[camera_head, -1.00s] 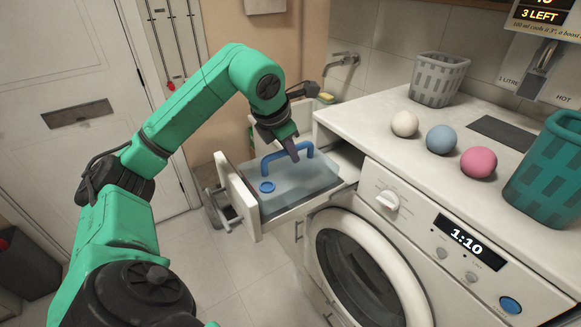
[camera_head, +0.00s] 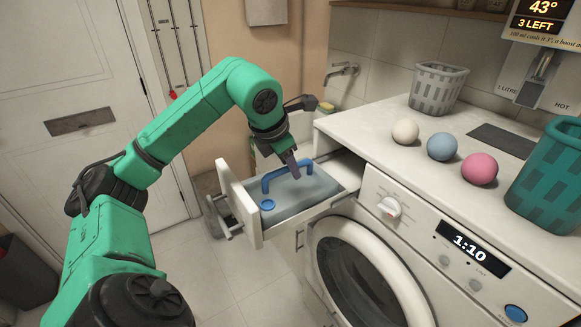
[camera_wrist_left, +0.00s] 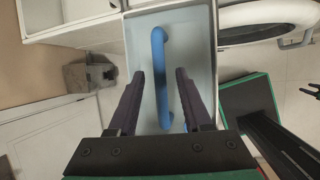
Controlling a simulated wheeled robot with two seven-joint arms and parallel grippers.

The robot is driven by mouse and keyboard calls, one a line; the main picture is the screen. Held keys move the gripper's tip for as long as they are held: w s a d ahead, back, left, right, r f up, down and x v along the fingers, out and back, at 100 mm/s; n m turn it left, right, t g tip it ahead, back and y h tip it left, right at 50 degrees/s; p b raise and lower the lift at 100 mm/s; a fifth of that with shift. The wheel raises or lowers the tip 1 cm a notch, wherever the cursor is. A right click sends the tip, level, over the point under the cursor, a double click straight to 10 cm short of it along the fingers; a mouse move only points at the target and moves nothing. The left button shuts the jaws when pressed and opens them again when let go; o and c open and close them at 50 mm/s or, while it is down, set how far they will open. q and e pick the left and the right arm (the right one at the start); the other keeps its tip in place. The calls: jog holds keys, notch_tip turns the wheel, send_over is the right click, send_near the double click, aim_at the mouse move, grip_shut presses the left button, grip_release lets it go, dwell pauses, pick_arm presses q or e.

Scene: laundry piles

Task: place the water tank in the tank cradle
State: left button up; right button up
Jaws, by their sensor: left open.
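The water tank (camera_head: 315,188) is a translucent grey-blue box with a blue arched handle (camera_head: 287,172) and a round blue cap. It sits level and low inside the open white drawer (camera_head: 240,205), which looks like the tank cradle, at the upper left of the washing machine. My left gripper (camera_head: 294,170) is above the tank at the handle. In the left wrist view, its two open fingers (camera_wrist_left: 159,78) stand on either side of the blue handle (camera_wrist_left: 160,85), with gaps showing on both sides. The tank's underside is hidden by the drawer walls.
On the white counter stand a cream ball (camera_head: 405,131), a blue ball (camera_head: 443,146), a pink ball (camera_head: 479,168), a grey basket (camera_head: 438,88) and a teal basket (camera_head: 550,180).

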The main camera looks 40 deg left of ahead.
pick_arm(q)
jog(key=p+v, duration=0.2)
jog(key=v, duration=0.8)
